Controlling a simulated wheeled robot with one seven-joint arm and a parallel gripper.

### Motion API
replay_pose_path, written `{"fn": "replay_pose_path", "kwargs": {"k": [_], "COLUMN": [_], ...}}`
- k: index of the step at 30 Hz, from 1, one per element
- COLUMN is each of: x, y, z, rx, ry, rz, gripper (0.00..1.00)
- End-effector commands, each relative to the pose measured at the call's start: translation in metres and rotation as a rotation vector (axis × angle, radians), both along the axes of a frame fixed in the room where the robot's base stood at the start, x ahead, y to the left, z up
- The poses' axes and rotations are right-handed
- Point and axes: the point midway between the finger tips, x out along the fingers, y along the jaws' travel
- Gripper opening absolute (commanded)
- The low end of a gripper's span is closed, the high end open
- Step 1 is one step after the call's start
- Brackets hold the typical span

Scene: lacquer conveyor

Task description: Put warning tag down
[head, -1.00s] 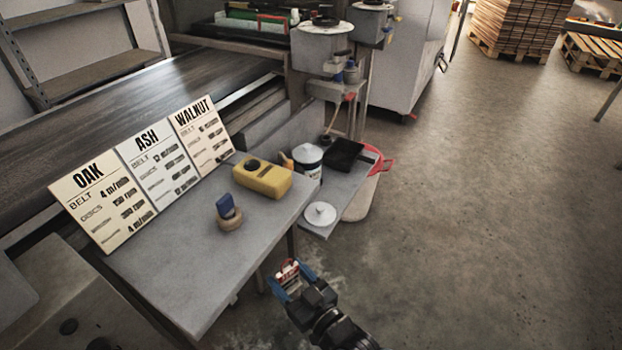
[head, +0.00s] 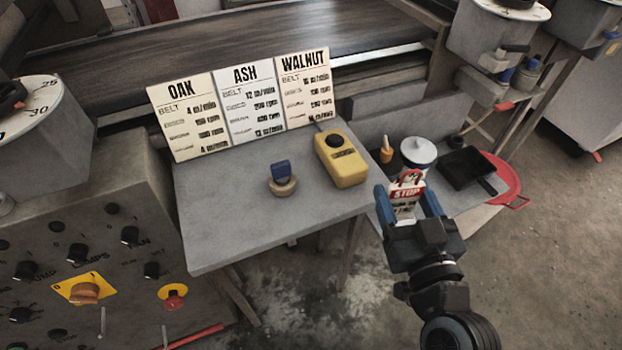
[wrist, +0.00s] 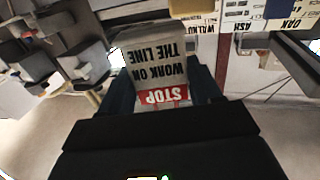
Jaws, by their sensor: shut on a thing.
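The warning tag (head: 406,193) is white with a red band reading STOP. My gripper (head: 408,200) is shut on it and holds it upright in the air, right of the grey table (head: 225,235). In the wrist view the tag (wrist: 160,62) is upside down between my gripper's fingers (wrist: 163,95), with WORK ON THE LINE in black letters. In the head view the tag hides part of the lower shelf behind it.
The table bears a yellow device (head: 350,165), a blue-handled stamp-like thing (head: 281,180) and three cards (head: 240,105). The table's front left is clear. A white-lidded can (head: 418,155) and a black tray (head: 466,170) stand on the right shelf. A control panel (head: 60,240) is at left.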

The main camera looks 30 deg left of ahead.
Motion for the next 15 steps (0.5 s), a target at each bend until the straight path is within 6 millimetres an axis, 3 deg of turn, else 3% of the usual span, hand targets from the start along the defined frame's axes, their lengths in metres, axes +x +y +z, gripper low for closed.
{"fn": "replay_pose_path", "kwargs": {"k": [1, 6, 11, 15], "x": [-0.008, -0.036, -0.052, -0.057], "y": [0.016, 0.056, 0.073, 0.089], "z": [0.020, 0.063, 0.081, 0.076], "rx": [0.004, 0.001, 0.000, -0.002], "ry": [-0.007, -0.004, -0.001, 0.004], "rz": [0.050, 0.195, 0.262, 0.276], "gripper": [0.34, 0.34, 0.34, 0.34]}}
